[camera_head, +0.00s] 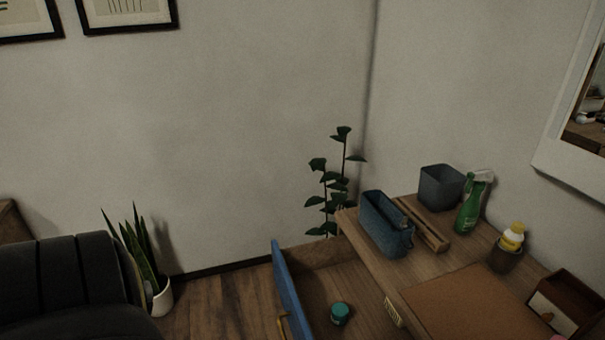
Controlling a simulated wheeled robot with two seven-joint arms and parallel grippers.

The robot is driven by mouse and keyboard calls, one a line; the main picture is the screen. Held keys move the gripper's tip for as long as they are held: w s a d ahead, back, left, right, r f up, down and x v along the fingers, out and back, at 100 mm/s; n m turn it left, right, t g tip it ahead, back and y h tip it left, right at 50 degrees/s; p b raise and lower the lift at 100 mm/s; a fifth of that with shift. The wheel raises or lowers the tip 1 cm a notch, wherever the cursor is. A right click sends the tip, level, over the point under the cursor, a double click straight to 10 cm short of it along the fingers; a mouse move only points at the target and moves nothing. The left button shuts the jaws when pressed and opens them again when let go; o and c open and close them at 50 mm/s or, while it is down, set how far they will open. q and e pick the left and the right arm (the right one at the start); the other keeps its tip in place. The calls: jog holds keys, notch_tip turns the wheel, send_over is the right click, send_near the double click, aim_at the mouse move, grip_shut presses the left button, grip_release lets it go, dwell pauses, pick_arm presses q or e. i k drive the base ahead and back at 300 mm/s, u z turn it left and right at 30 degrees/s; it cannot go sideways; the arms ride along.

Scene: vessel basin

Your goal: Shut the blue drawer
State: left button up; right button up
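The blue drawer (287,290) is pulled out from the wooden desk (368,258) at the lower middle of the head view. Its blue front panel stands at the left of the open drawer, with a yellowish handle (283,326) at the bottom edge of the picture. A small teal jar (340,313) lies inside the drawer on its wooden floor. The near part of the drawer is cut off by the picture's bottom edge. Neither of my grippers is in view.
On the desk are a blue-grey bag (384,226), a dark square bin (440,187), a green spray bottle (468,210), a cup with a yellow-capped bottle (507,255) and a small wooden box (562,306). Floor (225,305) left of the drawer is free; a dark sofa (70,285) stands further left.

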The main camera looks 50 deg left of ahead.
aim_at(311, 277)
jog(key=u, duration=1.65)
